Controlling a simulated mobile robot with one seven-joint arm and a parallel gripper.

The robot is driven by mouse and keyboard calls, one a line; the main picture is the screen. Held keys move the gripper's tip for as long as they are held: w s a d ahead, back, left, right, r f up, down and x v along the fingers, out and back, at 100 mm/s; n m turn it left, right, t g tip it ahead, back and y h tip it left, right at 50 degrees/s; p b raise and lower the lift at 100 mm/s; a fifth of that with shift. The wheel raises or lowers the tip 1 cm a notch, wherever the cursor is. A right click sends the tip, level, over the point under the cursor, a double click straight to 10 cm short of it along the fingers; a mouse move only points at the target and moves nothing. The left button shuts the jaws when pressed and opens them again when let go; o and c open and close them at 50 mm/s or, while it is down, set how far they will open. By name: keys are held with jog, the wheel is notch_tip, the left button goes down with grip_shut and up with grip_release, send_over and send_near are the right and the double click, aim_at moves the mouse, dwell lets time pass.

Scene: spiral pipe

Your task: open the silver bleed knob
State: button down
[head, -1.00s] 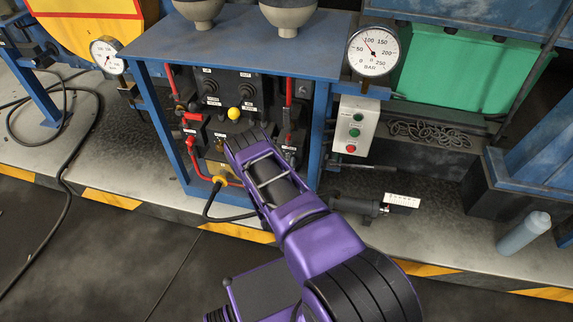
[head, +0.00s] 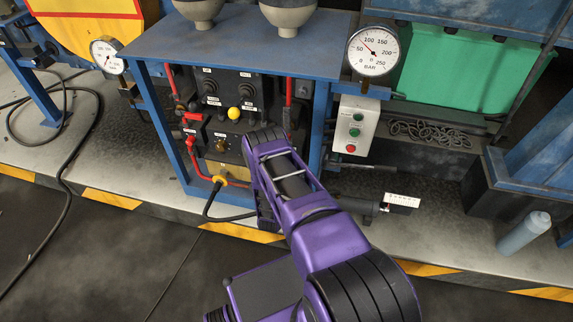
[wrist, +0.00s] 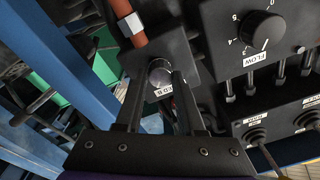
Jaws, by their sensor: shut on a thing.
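The silver bleed knob (wrist: 159,72) is a small round metal knob on a dark block in the wrist view. A white label (wrist: 163,91), partly covered, sits just below it. My gripper (wrist: 161,75) has one finger on each side of the knob and is shut on it. In the head view my purple and black wrist (head: 275,165) reaches into the right side of the blue-framed panel and hides the knob and the fingertips.
A red pipe (wrist: 128,22) with a white collar meets the block beside the knob. A black flow dial (wrist: 263,30) is on the right. A blue post (head: 319,130) stands close to the right of my wrist. A yellow knob (head: 234,113) is left of it.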

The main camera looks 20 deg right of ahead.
jog(key=shift+m, duration=0.5)
jog(key=c, duration=0.5)
grip_release()
